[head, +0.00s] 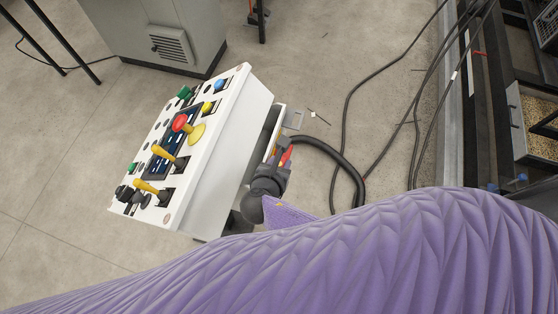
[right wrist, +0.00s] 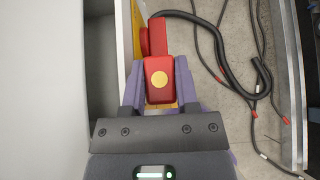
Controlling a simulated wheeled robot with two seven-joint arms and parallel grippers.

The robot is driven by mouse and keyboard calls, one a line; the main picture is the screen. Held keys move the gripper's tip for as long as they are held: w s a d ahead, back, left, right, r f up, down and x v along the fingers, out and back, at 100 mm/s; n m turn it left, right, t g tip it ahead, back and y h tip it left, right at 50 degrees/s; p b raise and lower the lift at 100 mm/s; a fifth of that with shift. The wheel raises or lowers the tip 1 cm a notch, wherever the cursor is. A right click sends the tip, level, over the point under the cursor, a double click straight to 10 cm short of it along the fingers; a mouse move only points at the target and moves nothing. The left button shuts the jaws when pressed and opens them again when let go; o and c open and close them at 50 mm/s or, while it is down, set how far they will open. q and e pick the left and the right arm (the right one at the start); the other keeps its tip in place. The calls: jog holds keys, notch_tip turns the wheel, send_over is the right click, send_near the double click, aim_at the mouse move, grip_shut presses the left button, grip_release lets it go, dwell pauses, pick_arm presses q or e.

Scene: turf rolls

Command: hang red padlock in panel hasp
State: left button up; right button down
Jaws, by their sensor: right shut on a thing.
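The red padlock (right wrist: 158,92) shows in the right wrist view, with a round gold disc on its body, held between the two purple-grey fingers of my right gripper (head: 281,162). A red part (right wrist: 157,38) extends beyond its body, beside a yellow strip (right wrist: 137,32) along the panel's side. I cannot tell whether the shackle passes through a hasp. In the head view the padlock (head: 286,156) is a small red patch at the gripper's tip, beside the right side of the white control panel (head: 232,150). The hasp is not clearly visible. My left gripper is not in view.
The panel's face carries yellow levers (head: 148,188), a red button (head: 180,122) and coloured buttons. A thick black hose (head: 350,168) loops right of the gripper. A grey cabinet (head: 150,30) stands behind. Cables lie on the concrete floor, and a crate (head: 535,120) stands far right.

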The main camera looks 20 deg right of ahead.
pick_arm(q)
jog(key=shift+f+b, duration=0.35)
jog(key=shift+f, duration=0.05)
pick_arm(e)
jog(key=shift+w+a+f, duration=0.2)
jog(key=shift+w+f, duration=0.05)
